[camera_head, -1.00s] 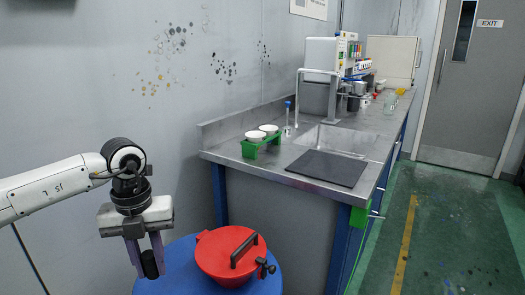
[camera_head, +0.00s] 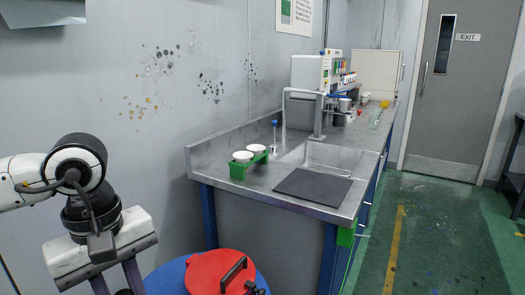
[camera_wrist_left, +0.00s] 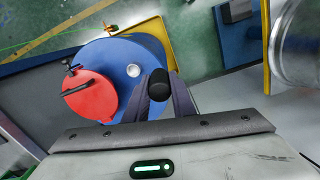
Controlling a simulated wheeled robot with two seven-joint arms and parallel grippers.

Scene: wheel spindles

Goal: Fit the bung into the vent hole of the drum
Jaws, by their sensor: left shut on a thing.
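The blue drum (camera_head: 168,277) stands at the lower edge of the head view, mostly cut off. A red lid (camera_head: 208,272) with a black handle is on its top. The left wrist view shows the drum top (camera_wrist_left: 135,52), the red lid (camera_wrist_left: 90,97) and a pale round vent hole (camera_wrist_left: 133,70). My left gripper (camera_head: 117,284) is at the drum's left in the head view, its fingertips cut off. In the wrist view it is shut on the black bung (camera_wrist_left: 159,84), which appears beside the hole. The height between them is unclear. My right gripper is not in view.
A steel bench (camera_head: 232,199) with a dark mat (camera_head: 312,187) and a green rack (camera_head: 249,163) stands behind the drum. Green floor is open at the right.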

